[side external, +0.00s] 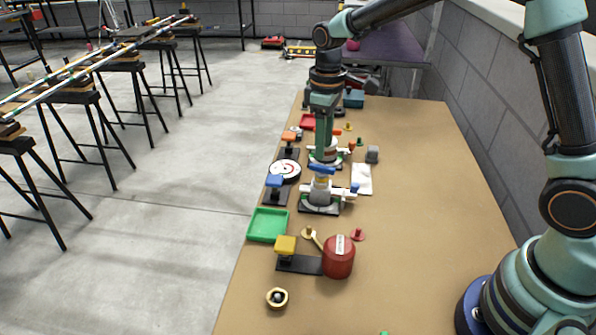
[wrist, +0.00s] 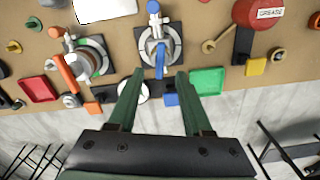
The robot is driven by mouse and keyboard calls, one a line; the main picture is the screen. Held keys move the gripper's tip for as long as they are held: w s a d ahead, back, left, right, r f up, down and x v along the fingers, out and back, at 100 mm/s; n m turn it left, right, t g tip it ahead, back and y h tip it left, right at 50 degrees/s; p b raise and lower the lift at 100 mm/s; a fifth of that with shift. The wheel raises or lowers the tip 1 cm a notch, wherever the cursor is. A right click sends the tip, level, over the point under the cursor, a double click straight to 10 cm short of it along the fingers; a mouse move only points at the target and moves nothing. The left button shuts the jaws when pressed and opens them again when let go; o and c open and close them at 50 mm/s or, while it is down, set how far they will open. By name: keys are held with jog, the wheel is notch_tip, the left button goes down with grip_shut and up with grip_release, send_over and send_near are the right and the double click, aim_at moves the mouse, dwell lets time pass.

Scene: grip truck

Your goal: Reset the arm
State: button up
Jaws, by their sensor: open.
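My gripper (side external: 322,158) hangs from my arm above the brown table, its green fingers pointing down. In the wrist view (wrist: 158,82) the two fingers are spread apart with nothing between them. A grey fixture with a blue handle (wrist: 159,58) lies just past the fingertips in that view; in the side view this fixture (side external: 320,196) stands nearer the camera than my gripper. A second fixture with an orange handle (wrist: 66,73) is to the left in the wrist view. In the side view my fingers partly hide it. Contact with either fixture cannot be told.
A green tray (side external: 267,225), a red canister (side external: 339,257) and a yellow block (side external: 286,246) are at the near part of the table (side external: 420,210). A white round dial (side external: 284,171) and a red tray (side external: 307,121) lie along the left edge. The table's right side is clear, beside a grey block wall.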

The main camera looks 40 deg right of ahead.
jog(key=shift+r, duration=0.1)
jog(key=shift+s+d+r, duration=0.1)
jog(key=shift+s+r, duration=0.05)
jog(key=shift+r, duration=0.2)
jog(key=s+d+r+m+t, duration=0.2)
jog(key=s+r, duration=0.3)
jog(key=s, duration=0.3)
jog(key=s+d+r+m+t, duration=0.2)
jog(key=s+r+m+t, duration=0.1)
jog(key=s, duration=0.5)
notch_tip(320, 180, up, 2)
jog(key=shift+d+m+t, duration=0.2)
jog(key=shift+m+t, duration=0.1)
jog(key=shift+m, duration=0.4)
